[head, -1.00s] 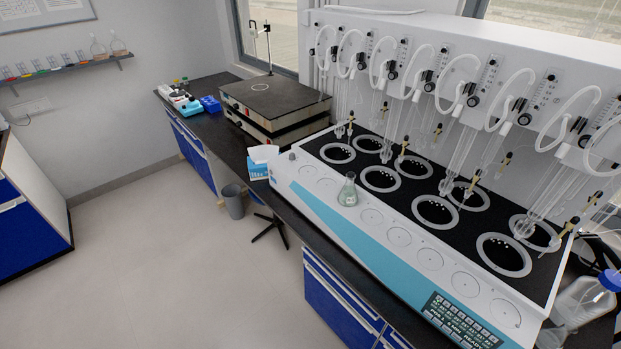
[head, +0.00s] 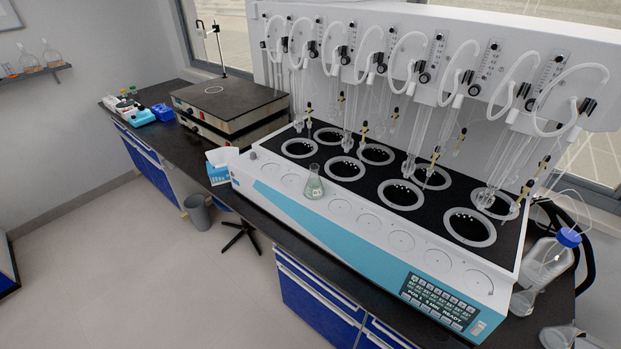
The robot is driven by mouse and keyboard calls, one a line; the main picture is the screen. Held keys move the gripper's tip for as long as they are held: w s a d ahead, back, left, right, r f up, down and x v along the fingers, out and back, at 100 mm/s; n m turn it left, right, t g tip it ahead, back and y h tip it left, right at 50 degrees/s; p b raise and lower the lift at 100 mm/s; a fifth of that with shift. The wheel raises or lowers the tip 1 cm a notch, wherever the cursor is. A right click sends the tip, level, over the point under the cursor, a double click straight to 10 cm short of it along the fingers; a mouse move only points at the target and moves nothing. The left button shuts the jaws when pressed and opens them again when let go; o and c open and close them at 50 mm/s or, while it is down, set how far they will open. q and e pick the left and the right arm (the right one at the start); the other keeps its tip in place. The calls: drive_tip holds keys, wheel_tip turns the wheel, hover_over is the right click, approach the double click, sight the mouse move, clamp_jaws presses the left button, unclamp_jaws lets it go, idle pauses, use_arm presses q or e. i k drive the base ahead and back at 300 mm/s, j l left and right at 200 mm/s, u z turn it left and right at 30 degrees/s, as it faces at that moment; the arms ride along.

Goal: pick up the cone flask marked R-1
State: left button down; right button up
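A clear cone flask (head: 314,184) with a little greenish liquid stands upright on the white front ledge of the multi distiller (head: 345,222), in the head view. It sits near the left end of a row of round marked spots. Any R-1 mark on it is too small to read. The distiller has several ringed black wells on its black top, with glass tubes and white hoses above. Neither of my grippers is in the head view.
A hot plate unit (head: 230,103) and a tissue box (head: 221,165) stand left of the distiller on the dark bench. A blue-capped bottle (head: 548,268) stands at the right end. A bin (head: 197,212) and a stool base (head: 241,236) are on the floor. Open floor lies at the front left.

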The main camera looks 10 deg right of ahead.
sight(313, 189)
drive_tip(key=z, duration=0.3)
drive_tip(key=i+j+z, duration=0.2)
drive_tip(key=z, duration=0.2)
drive_tip(key=i+j+z, duration=0.1)
drive_tip(key=j+z, duration=1.1)
drive_tip(key=j, duration=2.55)
